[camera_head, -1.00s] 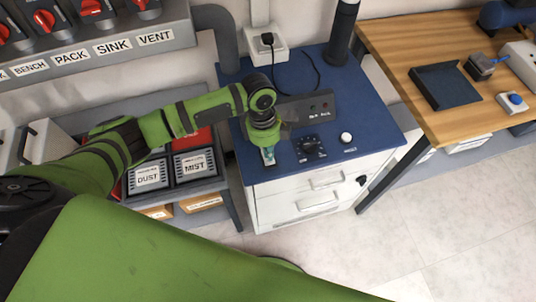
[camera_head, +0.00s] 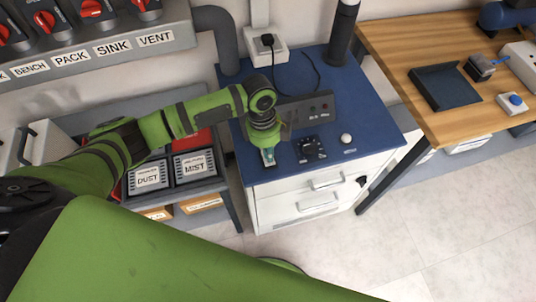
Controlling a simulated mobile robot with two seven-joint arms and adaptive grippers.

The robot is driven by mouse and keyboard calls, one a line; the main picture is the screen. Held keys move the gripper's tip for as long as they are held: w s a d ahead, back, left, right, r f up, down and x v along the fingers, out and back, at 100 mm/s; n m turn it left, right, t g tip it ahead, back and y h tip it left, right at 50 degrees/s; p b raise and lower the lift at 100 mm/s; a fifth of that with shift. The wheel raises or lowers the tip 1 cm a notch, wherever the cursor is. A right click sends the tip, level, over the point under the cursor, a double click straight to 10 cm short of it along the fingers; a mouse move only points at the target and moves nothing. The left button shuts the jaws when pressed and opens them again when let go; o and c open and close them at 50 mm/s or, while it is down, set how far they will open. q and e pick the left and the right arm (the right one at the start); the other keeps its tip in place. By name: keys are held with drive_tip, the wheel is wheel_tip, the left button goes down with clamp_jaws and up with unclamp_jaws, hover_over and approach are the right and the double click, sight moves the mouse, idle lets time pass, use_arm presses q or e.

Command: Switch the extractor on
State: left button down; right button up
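A white drawer cabinet with a blue top (camera_head: 375,125) stands in the middle; I take it as the extractor unit, though no readable label says so. A dark panel (camera_head: 306,107) with small indicators stands on it. In front are a black dial (camera_head: 310,150) and a round white button (camera_head: 346,138). A black knob (camera_head: 361,181) sits on the front's right side. My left gripper (camera_head: 268,157) points down over the top's front left, left of the dial and apart from it. Its fingers are too small to tell open from shut. My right gripper is out of view.
DUST and MIST bins (camera_head: 148,178) stand left. Red switches (camera_head: 90,8) line the upper left panel. A wooden bench (camera_head: 440,60) stands right. The floor in front is clear.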

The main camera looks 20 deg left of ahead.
use_arm(q)
drive_tip(key=shift+f+b, duration=0.65)
drive_tip(key=shift+f, duration=0.45)
idle(0.6)
wheel_tip(320, 180, up, 7)
drive_tip(key=p, duration=0.7)
drive_tip(key=shift+r, duration=0.1)
idle(0.4)
